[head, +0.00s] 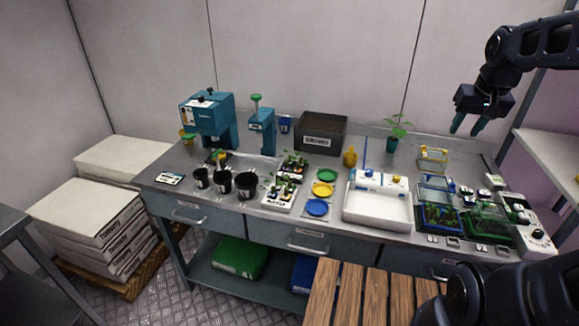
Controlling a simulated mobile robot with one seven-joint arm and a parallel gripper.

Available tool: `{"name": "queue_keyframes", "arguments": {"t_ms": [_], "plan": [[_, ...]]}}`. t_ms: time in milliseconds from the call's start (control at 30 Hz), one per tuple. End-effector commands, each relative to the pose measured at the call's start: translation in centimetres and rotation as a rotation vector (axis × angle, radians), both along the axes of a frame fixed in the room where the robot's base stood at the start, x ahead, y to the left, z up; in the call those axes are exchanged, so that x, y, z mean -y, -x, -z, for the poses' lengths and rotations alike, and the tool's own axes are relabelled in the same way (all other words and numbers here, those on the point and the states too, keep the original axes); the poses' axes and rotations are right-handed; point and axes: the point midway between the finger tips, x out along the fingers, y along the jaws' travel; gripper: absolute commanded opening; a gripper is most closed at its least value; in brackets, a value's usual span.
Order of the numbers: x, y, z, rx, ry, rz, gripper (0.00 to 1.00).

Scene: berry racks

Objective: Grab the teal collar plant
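A leafy green plant (397,127) stands upright in a teal cup-like base (392,144) at the back of the steel bench, right of centre. It is the only plant on which I can make out teal. My gripper (466,131) is in the air at the upper right, to the right of the plant and apart from it. Its two dark teal fingers point down and are spread, with nothing visible between them. Smaller seedlings sit in white trays near the bench's middle (280,197); collars on them are too small to tell.
A yellow holder (350,156) and a dark box (321,132) stand left of the plant. A white basin (377,212) lies in front of it, with a yellow-framed rack (432,158) to its right. A pale shelf (550,155) juts in at the right.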

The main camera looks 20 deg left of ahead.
Motion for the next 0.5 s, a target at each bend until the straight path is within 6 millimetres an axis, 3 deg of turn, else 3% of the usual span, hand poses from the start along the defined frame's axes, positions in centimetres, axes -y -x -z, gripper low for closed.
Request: {"name": "queue_keyframes", "arguments": {"t_ms": [267, 500], "plan": [[-5.9, -6.9, -0.7, -0.061, -0.004, -0.06, 0.38], [-12.1, -12.2, 0.1, -0.111, -0.001, -0.106, 0.38]]}}
